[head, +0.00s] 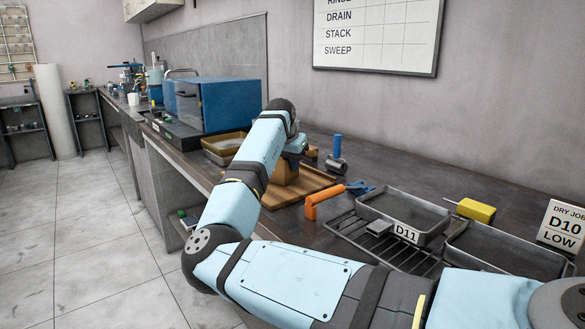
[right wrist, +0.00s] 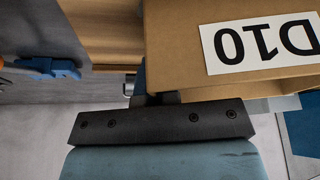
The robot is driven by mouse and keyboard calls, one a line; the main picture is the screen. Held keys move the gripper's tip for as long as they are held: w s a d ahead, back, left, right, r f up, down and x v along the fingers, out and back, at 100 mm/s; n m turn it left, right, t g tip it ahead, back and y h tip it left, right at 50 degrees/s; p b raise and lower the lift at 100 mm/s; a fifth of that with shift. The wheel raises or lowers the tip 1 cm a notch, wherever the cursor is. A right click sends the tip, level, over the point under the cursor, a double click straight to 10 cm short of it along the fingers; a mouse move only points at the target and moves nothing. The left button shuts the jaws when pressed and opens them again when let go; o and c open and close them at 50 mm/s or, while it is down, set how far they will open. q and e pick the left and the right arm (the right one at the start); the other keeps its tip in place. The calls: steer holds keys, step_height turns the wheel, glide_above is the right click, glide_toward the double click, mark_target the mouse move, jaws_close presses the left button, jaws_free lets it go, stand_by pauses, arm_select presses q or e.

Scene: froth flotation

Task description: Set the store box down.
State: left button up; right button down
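The store box is brown cardboard and shows in the right wrist view (right wrist: 190,55) with a white label reading D10 upside down. In the head view the box (head: 285,174) is small and partly hidden behind my arm, at the brown wooden tray (head: 317,181). I cannot tell whether its base touches the tray. My right gripper (head: 297,148) is at the top of the box, its fingers mostly hidden. In the right wrist view the box sits close against the gripper, which appears shut on it. My left gripper is out of view.
An orange-handled tool (head: 325,202) lies at the tray's near right corner. A wire rack (head: 345,230) holds a metal pan labelled D11 (head: 430,213).

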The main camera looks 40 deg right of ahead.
stand_by(0.4)
steer(key=c, duration=1.4)
jaws_free()
steer(key=shift+f, duration=0.1)
steer(key=shift+o, duration=0.2)
